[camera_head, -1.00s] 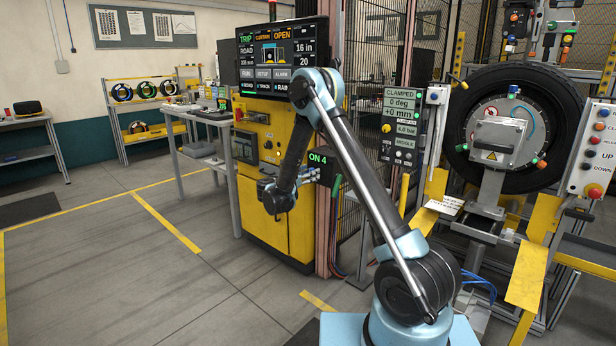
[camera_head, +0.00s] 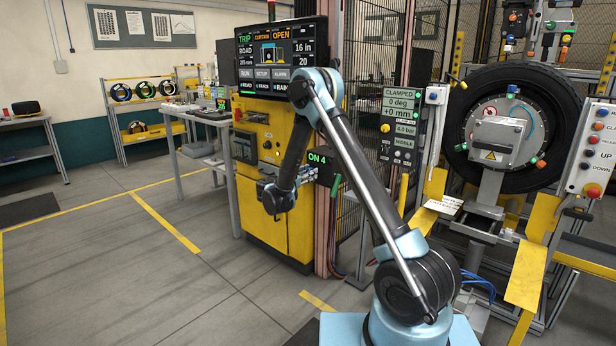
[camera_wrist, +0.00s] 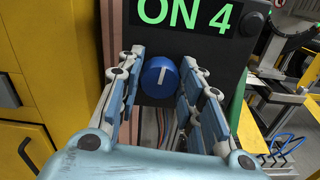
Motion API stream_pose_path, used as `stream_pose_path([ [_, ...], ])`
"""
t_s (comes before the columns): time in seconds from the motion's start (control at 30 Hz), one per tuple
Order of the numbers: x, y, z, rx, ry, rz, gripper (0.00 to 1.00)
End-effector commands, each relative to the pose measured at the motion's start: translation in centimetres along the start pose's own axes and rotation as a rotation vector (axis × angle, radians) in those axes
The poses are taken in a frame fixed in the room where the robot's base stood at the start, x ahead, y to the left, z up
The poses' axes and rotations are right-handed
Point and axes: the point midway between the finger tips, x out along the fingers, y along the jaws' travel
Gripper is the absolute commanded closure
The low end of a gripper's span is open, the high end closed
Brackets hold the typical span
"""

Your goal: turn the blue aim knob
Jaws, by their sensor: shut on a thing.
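The blue aim knob (camera_wrist: 159,78) is round with a white pointer line standing close to upright. It sits on a dark panel just below a green "ON 4" display (camera_wrist: 197,14), which also shows in the head view (camera_head: 317,159). My gripper (camera_wrist: 161,62) has one finger on each side of the knob and is shut on it. In the head view my gripper (camera_head: 311,173) reaches right to the panel under the display. The knob is too small to make out there.
A yellow cabinet (camera_head: 286,220) stands behind and left of my gripper. A pinkish post (camera_head: 323,230) stands by the panel. A clamped tyre (camera_head: 463,110) is at right, with a "CLAMPED 0 deg" screen (camera_head: 402,105) beside it. Open floor lies at left.

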Motion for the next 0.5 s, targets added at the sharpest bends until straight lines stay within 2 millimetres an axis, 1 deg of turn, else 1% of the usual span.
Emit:
stream_pose_path([
  [0.03, -0.08, 0.22, 0.02, 0.029, 0.000, 0.005, 0.90],
  [0.17, -0.09, 0.19, 0.02, 0.133, 0.000, 0.006, 0.90],
  [0.5, -0.09, 0.06, -0.03, 0.455, 0.001, 0.006, 0.90],
])
